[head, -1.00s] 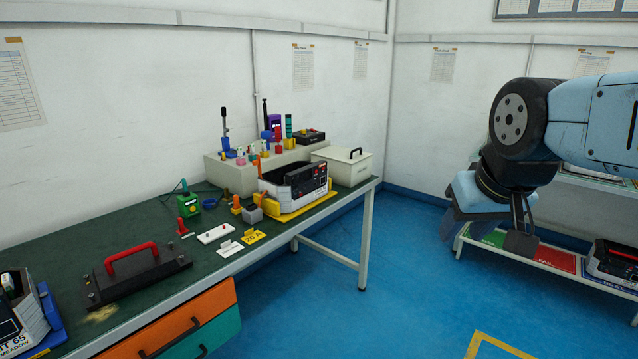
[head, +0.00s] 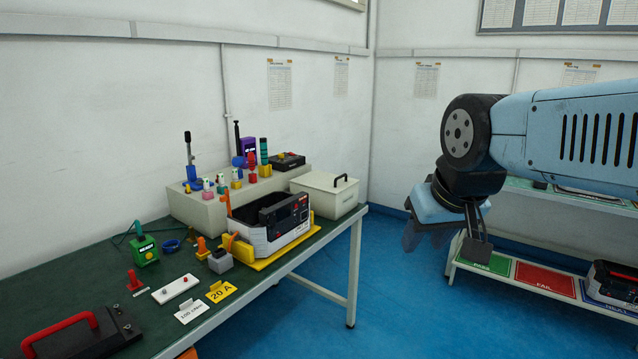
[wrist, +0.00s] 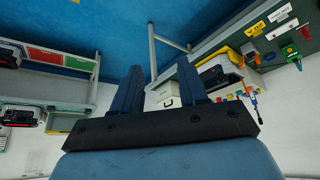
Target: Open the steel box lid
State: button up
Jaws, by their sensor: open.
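The steel box (head: 318,197) is cream coloured and stands at the far right end of the green workbench. Its lid (head: 325,182) is shut and has a black handle (head: 346,179) on top. In the wrist view the box (wrist: 163,97) shows beyond and between my fingers. My gripper (head: 440,243) hangs in the air to the right of the bench, over the floor, well apart from the box. In the wrist view my gripper (wrist: 160,85) is open, with nothing between its fingers.
A white and black unit (head: 268,228) on a yellow tray stands in front of the box. Behind it a raised cream shelf (head: 205,202) carries several small tools. A low rack (head: 522,277) with green and red panels stands at the right. Blue floor (head: 400,320) between is clear.

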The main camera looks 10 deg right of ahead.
aim_at(325, 181)
jog(key=u, duration=0.15)
jog(key=i, duration=1.9)
jog(key=u, duration=0.1)
